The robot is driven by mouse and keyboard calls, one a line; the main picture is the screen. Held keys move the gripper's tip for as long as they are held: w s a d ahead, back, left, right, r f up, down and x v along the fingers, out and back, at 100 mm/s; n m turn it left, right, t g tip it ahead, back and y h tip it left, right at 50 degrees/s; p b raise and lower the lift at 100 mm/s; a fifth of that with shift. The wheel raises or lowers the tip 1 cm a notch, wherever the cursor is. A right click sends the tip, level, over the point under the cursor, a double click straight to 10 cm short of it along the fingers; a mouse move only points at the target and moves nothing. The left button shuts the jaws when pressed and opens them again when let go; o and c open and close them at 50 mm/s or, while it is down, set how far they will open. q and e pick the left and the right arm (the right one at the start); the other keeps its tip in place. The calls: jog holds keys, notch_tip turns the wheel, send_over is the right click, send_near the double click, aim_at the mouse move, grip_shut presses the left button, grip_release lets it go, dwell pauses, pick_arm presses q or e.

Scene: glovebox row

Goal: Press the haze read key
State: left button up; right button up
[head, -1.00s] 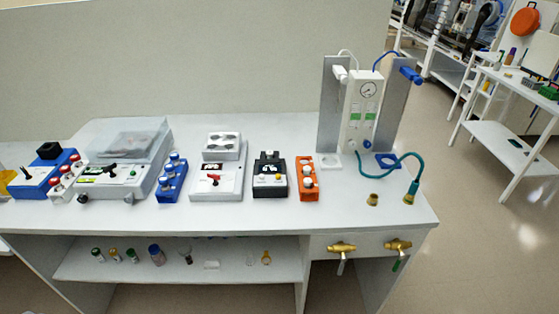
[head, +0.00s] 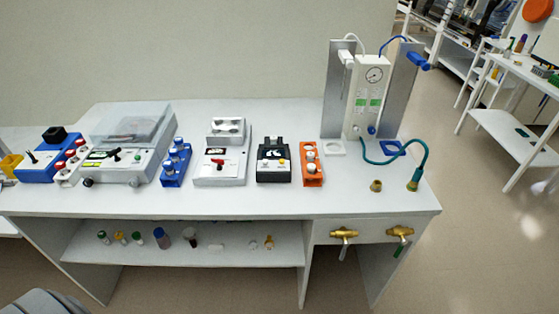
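A small black instrument (head: 274,161) with a dark top housing stands on the white bench, right of centre. Its front panel carries a yellow button and a pale one. I cannot read the labels, so I cannot tell for certain which key is the haze read key. Left of it is a white instrument (head: 220,165) with a red lever and a small dark display. Neither of my grippers shows in the head view.
The white bench (head: 240,197) has a clear front strip. An orange rack (head: 312,176) and a blue rack (head: 176,163) hold vials. A large lidded instrument (head: 125,160) stands left. A tall gauge unit (head: 371,95) stands right. Brass valves (head: 343,235) project below the bench.

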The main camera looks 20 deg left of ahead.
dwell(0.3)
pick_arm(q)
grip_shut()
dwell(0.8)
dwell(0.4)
